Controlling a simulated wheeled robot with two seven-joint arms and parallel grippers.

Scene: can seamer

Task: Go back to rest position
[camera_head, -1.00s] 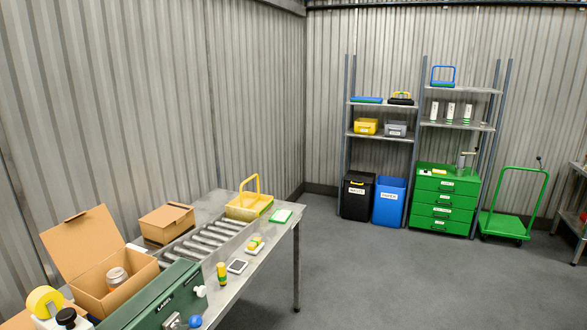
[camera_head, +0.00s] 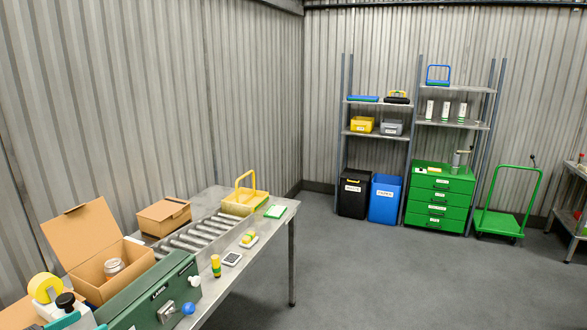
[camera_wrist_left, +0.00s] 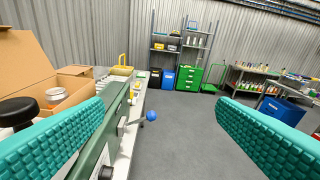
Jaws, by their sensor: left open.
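My left gripper shows as a teal finger (camera_head: 66,321) at the bottom left edge of the head view, beside the green machine. In the left wrist view its two ribbed teal fingers (camera_wrist_left: 160,112) are spread wide with nothing between them. The green machine (camera_head: 150,296) with a blue-knobbed lever (camera_head: 188,308) stands on the near end of the metal table (camera_head: 285,218). My right gripper is in neither view.
An open cardboard box (camera_head: 88,280) holds a jar (camera_head: 113,266). A roller conveyor (camera_head: 190,240) and yellow basket (camera_head: 243,203) stand farther along the table. Clear grey floor (camera_head: 360,275) lies right of the table. Bins, green drawers (camera_head: 438,200) and a green cart (camera_head: 500,222) stand at the back.

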